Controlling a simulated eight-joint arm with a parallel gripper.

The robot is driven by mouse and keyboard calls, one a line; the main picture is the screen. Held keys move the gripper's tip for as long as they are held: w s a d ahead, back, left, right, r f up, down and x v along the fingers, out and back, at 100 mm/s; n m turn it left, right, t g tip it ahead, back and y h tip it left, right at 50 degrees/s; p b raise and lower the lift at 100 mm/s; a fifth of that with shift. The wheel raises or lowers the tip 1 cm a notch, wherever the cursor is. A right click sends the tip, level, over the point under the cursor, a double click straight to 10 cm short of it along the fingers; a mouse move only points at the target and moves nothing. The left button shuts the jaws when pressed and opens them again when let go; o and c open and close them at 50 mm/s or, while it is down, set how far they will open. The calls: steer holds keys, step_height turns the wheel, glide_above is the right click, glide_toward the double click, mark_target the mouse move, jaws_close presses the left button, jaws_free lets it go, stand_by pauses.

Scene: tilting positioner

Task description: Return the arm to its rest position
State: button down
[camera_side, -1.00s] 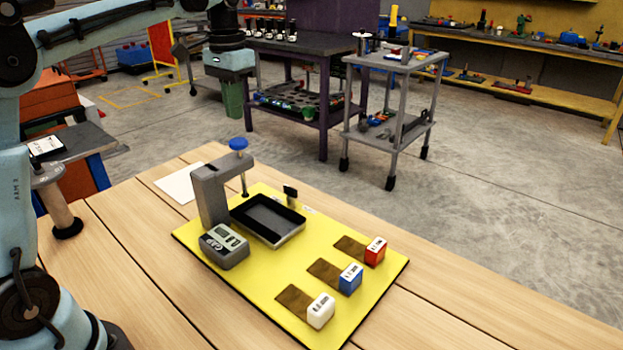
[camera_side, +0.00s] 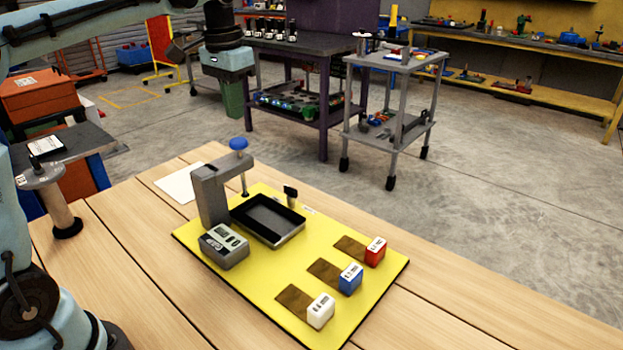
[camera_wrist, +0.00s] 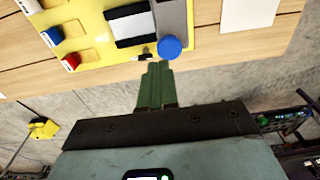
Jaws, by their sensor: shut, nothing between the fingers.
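My gripper (camera_wrist: 157,66) shows in the wrist view with its two green fingers together and nothing between them. In the side view my wrist hangs high beyond the far edge of the table, clear of everything on the board. The yellow board (camera_side: 262,290) carries a grey post with a blue knob (camera_side: 238,144), a dark tray (camera_side: 268,220) and a grey display box (camera_side: 223,246). A white block (camera_side: 320,311), a blue block (camera_side: 350,278) and a red block (camera_side: 375,251) sit beside brown patches on the board. In the wrist view the blue knob (camera_wrist: 169,47) is near the fingertips in the picture.
The wooden table (camera_side: 120,235) is bare around the board, apart from a white sheet (camera_side: 183,184) at its far side. A grey cart (camera_side: 395,60) and a dark workbench (camera_side: 300,45) stand on the floor beyond. Open concrete floor lies to the right.

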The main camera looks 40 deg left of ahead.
steer(key=s+d+f+t, duration=0.6)
steer(key=s+d+f, duration=0.3)
steer(key=s+f, duration=0.2)
steer(key=shift+s+d+f, duration=0.35)
steer(key=shift+s, duration=0.45)
